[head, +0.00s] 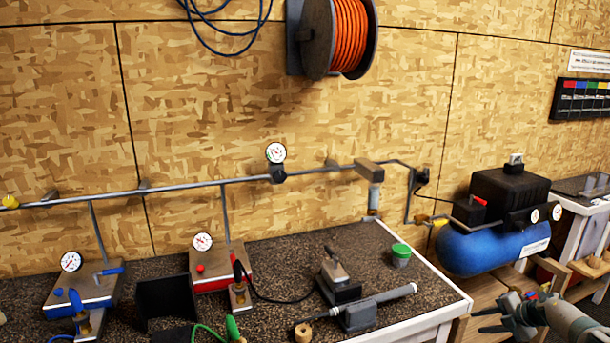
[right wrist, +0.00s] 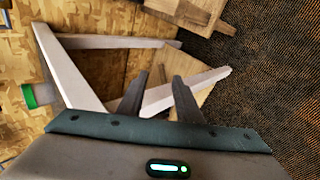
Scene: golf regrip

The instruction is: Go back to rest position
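My right gripper (head: 497,314) shows at the lower right of the head view, in front of the workbench's right edge and below the blue compressor. Its two dark fingers also show in the right wrist view (right wrist: 160,85), spread apart with nothing between them. My left gripper is not in the head view. On the speckled workbench (head: 300,255) lie a golf club shaft in a grey clamp (head: 357,314), a green-lidded jar (head: 401,254) and a small dark tool on a block (head: 337,275).
A blue compressor (head: 490,248) stands right of the bench. Two gauge stations, blue (head: 85,292) and red (head: 220,270), stand at the left, with a black bin (head: 166,300) between them. An orange hose reel (head: 350,35) hangs on the wall. Floor (right wrist: 265,85) shows right in the wrist view.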

